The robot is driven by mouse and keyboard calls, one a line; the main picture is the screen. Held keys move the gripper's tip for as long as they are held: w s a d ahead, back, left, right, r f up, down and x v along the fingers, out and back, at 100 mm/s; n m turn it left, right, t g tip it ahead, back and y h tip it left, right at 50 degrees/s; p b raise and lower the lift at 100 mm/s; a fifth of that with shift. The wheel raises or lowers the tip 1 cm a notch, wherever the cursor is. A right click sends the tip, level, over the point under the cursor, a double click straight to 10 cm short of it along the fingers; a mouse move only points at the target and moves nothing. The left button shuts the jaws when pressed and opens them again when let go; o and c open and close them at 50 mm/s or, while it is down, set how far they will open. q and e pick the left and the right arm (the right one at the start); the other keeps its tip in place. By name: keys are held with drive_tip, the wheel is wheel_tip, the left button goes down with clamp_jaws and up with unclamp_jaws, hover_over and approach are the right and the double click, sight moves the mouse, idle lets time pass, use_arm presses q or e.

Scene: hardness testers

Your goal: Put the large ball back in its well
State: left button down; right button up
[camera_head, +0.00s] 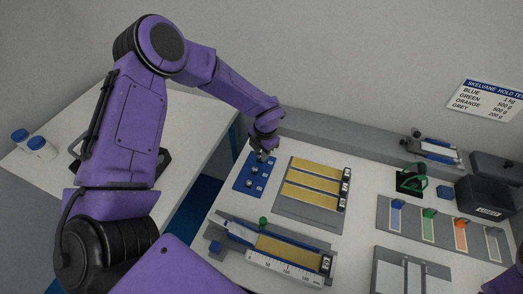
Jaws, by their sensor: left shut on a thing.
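The blue ball plate (241,187) lies flat near the left edge of the bench, with small silvery balls or wells in it, too small to tell apart. My left gripper (262,156) points down over the plate's far end, with its fingertips close to the surface. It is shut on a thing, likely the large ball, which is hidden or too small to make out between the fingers. I cannot tell whether it touches the plate. My right gripper is out of view.
A grey tray with yellow strips (313,186) stands right of the plate. A scaled tester (285,253) lies in front. A rack of coloured testers (440,230), a green device (411,181) and a dark box (487,196) are at the right. A low ledge runs behind.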

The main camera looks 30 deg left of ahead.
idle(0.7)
use_arm(q)
drive_tip(key=c, duration=0.8)
unclamp_jaws()
drive_tip(key=shift+r, duration=0.1)
